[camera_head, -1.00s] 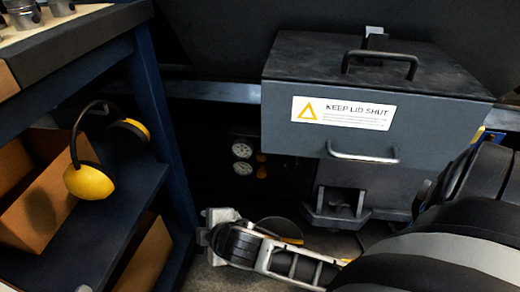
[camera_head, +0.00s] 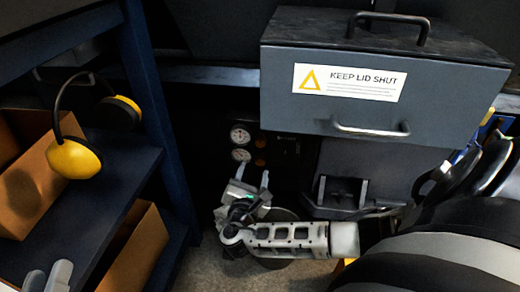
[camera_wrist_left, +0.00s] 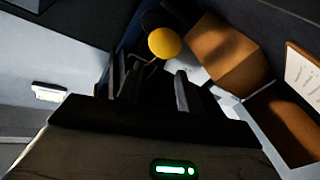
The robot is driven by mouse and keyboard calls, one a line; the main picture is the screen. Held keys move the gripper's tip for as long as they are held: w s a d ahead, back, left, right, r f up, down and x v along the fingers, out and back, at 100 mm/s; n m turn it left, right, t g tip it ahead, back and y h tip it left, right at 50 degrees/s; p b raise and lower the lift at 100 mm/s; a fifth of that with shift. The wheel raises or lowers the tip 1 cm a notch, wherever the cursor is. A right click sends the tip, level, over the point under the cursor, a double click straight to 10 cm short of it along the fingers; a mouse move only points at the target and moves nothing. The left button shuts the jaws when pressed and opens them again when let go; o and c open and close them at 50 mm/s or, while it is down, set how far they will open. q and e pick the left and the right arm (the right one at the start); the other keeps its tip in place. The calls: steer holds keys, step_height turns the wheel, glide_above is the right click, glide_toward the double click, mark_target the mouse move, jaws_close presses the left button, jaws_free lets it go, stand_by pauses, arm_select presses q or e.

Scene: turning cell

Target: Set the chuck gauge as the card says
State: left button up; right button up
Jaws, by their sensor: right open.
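Two small round white-faced gauges, an upper one (camera_head: 240,135) and a lower one (camera_head: 241,155), sit on a dark panel left of the lidded box. Their readings are too small to tell, and which is the chuck gauge is unclear. My right gripper (camera_head: 251,179) is open and empty just below them, its fingers pointing up, apart from the dials. My left gripper (camera_head: 48,276) is at the bottom left near the shelves. In the left wrist view its fingers (camera_wrist_left: 151,84) are spread with nothing between them.
A grey box (camera_head: 430,105) marked KEEP LID SHUT stands right of the gauges, lid closed. A sheet with printed lines (camera_wrist_left: 303,75) shows at the left wrist view's right edge.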

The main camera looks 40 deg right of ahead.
mark_target(261, 144)
steer(key=b+x, duration=0.2)
steer(key=x, duration=0.3)
steer(key=b+x, duration=0.2)
steer(key=x, duration=0.3)
steer(key=shift+d+f, duration=0.1)
steer(key=shift+f, duration=0.1)
steer(key=shift+x, duration=0.8)
arm_select(q)
step_height(261, 144, up, 8)
steer(key=m+t+h, duration=0.3)
steer(key=m+h, duration=0.2)
steer(key=m, duration=0.3)
steer(key=shift+a+r+t+h, duration=0.25)
steer(key=shift+t+h, duration=0.05)
arm_select(e)
steer(key=shift+r, duration=0.1)
arm_select(q)
steer(key=shift+w, duration=0.1)
arm_select(e)
steer(key=shift+c, duration=0.3)
steer(key=c, duration=0.9)
